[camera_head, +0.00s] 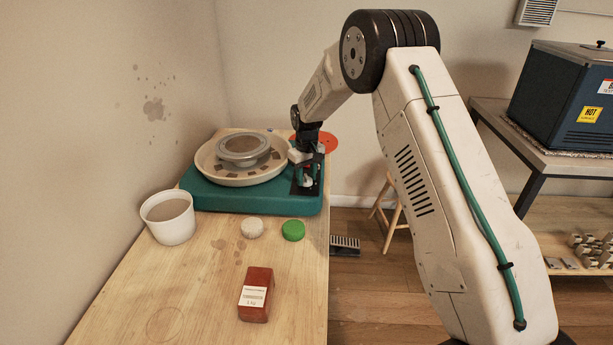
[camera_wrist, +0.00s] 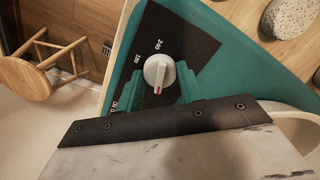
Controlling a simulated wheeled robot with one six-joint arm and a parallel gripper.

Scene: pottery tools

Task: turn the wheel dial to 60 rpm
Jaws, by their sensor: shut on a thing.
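The pottery wheel has a teal base (camera_head: 250,198) with a cream splash pan and a grey wheel head (camera_head: 243,150). A black dial panel (camera_wrist: 199,39) is on the base's right end. The dial (camera_wrist: 158,70) is a pale grey knob with a red mark. In the wrist view the mark points down toward my gripper. The numbers 240 and 180 show beside the knob; lower markings are partly hidden by a finger. My gripper (camera_wrist: 159,88) is shut on the dial, one teal finger on each side. In the head view my gripper (camera_head: 306,172) is over the panel.
A white bucket (camera_head: 168,218), a speckled pale lump (camera_head: 252,227), a green round piece (camera_head: 293,230) and a red-brown clay block (camera_head: 256,294) stand on the wooden table. An orange disc (camera_head: 327,142) lies behind my gripper. A stool (camera_wrist: 45,62) and pedal (camera_head: 345,245) are on the floor.

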